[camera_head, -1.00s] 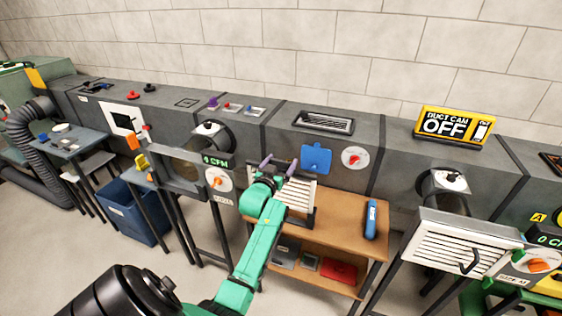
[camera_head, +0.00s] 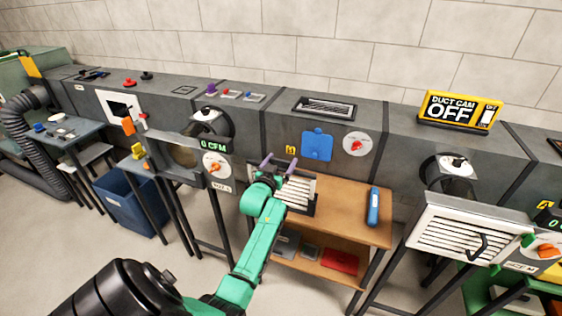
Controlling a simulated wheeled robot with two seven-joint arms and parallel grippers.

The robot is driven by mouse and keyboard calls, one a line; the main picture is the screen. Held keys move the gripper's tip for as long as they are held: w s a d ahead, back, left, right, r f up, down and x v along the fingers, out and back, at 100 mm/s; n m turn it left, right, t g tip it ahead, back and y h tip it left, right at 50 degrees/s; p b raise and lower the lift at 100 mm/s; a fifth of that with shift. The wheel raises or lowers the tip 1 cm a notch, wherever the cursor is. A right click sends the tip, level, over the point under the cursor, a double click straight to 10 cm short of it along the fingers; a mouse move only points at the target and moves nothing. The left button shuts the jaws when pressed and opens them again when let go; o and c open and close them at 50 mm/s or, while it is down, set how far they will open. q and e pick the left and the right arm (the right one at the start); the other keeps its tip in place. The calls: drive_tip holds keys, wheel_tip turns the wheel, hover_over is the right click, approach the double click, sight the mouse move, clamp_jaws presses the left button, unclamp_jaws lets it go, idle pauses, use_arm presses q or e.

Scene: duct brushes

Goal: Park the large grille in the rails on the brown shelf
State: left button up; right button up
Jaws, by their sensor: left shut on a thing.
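A white slatted grille (camera_head: 300,191) stands upright at the left part of the brown shelf (camera_head: 345,212), against dark rails (camera_head: 314,207) that show at its right edge. My left gripper (camera_head: 279,170) is at the grille's upper left and is shut on it. The green arm hides the grille's left part and most of the rails, so I cannot tell whether its lower edge is fully seated. Another white slatted grille (camera_head: 462,240) with a dark handle is on the duct opening at the right. My right gripper does not show.
A blue panel (camera_head: 317,146) and a dial (camera_head: 356,144) are on the duct face behind. The lower shelf holds a red item (camera_head: 339,261). The shelf's middle top is clear.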

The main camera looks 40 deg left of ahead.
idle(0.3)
use_arm(q)
drive_tip(key=o, duration=1.4)
drive_tip(key=shift+s+d, duration=0.1)
drive_tip(key=shift+s+d, duration=0.1)
drive_tip(key=shift+s, duration=0.25)
drive_tip(key=b+v, duration=0.1)
drive_tip(key=v, duration=1.2)
drive_tip(key=shift+s, duration=0.3)
drive_tip(key=shift+d+r, duration=0.1)
